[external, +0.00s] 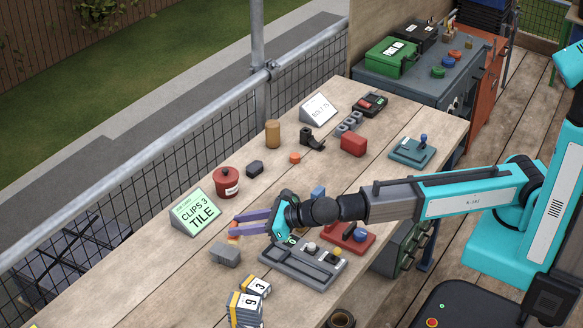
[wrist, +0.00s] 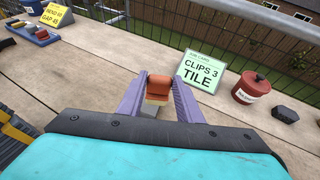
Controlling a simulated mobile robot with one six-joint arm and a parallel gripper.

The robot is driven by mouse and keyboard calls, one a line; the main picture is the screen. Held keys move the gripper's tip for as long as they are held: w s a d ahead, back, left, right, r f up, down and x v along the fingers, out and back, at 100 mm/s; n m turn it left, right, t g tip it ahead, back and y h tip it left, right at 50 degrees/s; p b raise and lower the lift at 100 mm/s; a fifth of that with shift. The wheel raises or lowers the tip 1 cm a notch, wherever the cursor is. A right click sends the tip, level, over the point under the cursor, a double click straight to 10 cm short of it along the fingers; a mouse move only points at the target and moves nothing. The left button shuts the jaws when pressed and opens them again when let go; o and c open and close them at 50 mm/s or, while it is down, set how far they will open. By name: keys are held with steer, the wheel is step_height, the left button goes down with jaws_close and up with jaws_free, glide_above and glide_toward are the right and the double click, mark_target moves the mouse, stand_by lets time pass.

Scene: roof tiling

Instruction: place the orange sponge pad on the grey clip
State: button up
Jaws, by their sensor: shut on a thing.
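My gripper (external: 234,225) has its purple fingers shut on a small orange pad (external: 233,230), above the near part of the wooden bench. In the wrist view the orange pad (wrist: 159,86) sits between the fingertips, with a paler tan band on its lower side. A grey block (external: 225,254), which looks like the grey clip, rests on the bench just below and in front of the pad in the external view. In the wrist view only a bit of grey (wrist: 148,111) shows under the pad. The pad appears apart from the grey block; the exact gap is hard to tell.
A green card reading "CLIPS 3 TILE" (external: 200,211) stands close beside the fingers, with a red pot (external: 227,183) behind it. A grey tray (external: 302,274) and numbered blocks (external: 248,300) lie nearer the front. A mesh railing (external: 150,190) borders the bench.

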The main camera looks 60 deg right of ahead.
mark_target(230, 226)
steer(key=shift+w+a+f, duration=0.15)
steer(key=shift+w+a, duration=0.85)
steer(key=shift+w, duration=0.3)
steer(key=shift+f+p, duration=0.35)
steer(key=shift+f, duration=1.4)
steer(key=shift+f, duration=0.15)
steer(key=o, duration=1)
steer(key=shift+o, duration=0.2)
